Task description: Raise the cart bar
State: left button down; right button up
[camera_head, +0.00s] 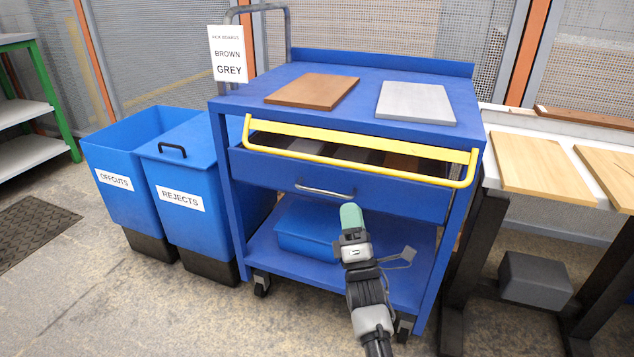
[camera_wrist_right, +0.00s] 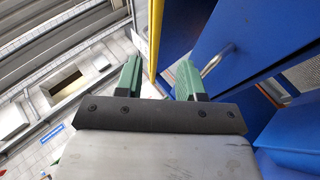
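The yellow cart bar (camera_head: 350,168) runs across the front of the blue cart (camera_head: 330,90), below its top and across the drawer opening. The drawer (camera_head: 400,197) has a metal handle (camera_head: 325,190) and shows dark, grey and brown pieces inside. My right gripper (camera_head: 352,217), with green fingers, is in front of the drawer, lower than the bar in the head view. In the right wrist view the gripper (camera_wrist_right: 160,75) has its fingers apart with nothing held. The yellow bar (camera_wrist_right: 155,40) shows beyond the gap, and the drawer handle (camera_wrist_right: 215,60) lies beside it. My left gripper is not in view.
A brown board (camera_head: 312,91) and a grey board (camera_head: 415,102) lie on the cart top. A sign (camera_head: 228,55) reads BROWN, GREY. Offcuts (camera_head: 112,180) and rejects (camera_head: 180,195) bins stand left. A table with wooden boards (camera_head: 540,165) stands close on the right.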

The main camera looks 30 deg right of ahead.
aim_at(343, 164)
jog(key=b+x, duration=0.2)
jog(key=x, duration=0.9)
jog(key=shift+s+a+r, duration=0.1)
jog(key=shift+s+r, duration=0.05)
jog(key=shift+r, duration=0.05)
jog(key=shift+c, duration=0.3)
grip_shut()
